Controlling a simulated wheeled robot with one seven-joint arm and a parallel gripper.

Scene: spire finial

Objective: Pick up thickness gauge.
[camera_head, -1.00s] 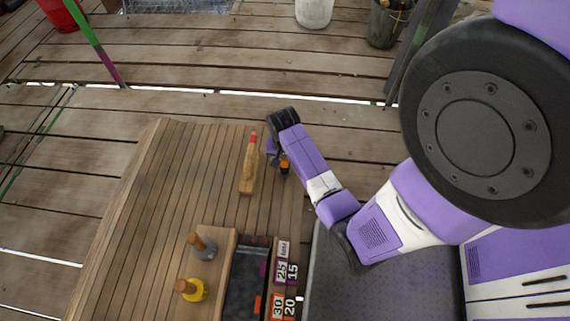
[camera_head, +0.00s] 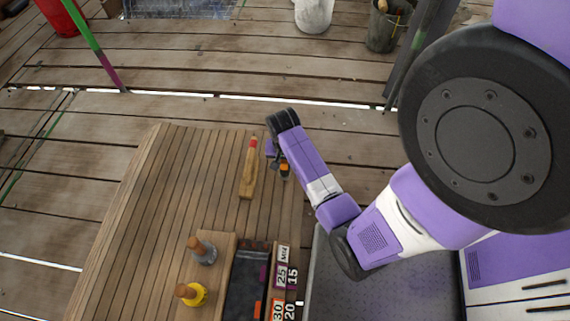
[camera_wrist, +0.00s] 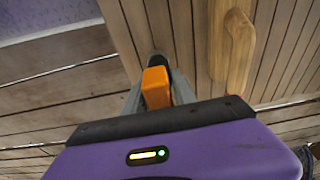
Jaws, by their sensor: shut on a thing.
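The thickness gauge appears as a small orange and dark piece (camera_head: 285,167) at the end of my arm in the head view. In the wrist view its orange body (camera_wrist: 156,88) sits between the grey fingers, with a dark part beyond it. My gripper (camera_wrist: 158,98) is shut on it. In the head view my gripper (camera_head: 276,160) is over the right edge of the slatted wooden table (camera_head: 180,190). Most of the gauge's shape is hidden by the fingers, and I cannot tell its clearance from the table.
A wooden tool with a red tip (camera_head: 250,165) lies just left of my gripper. The table's left part is clear.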

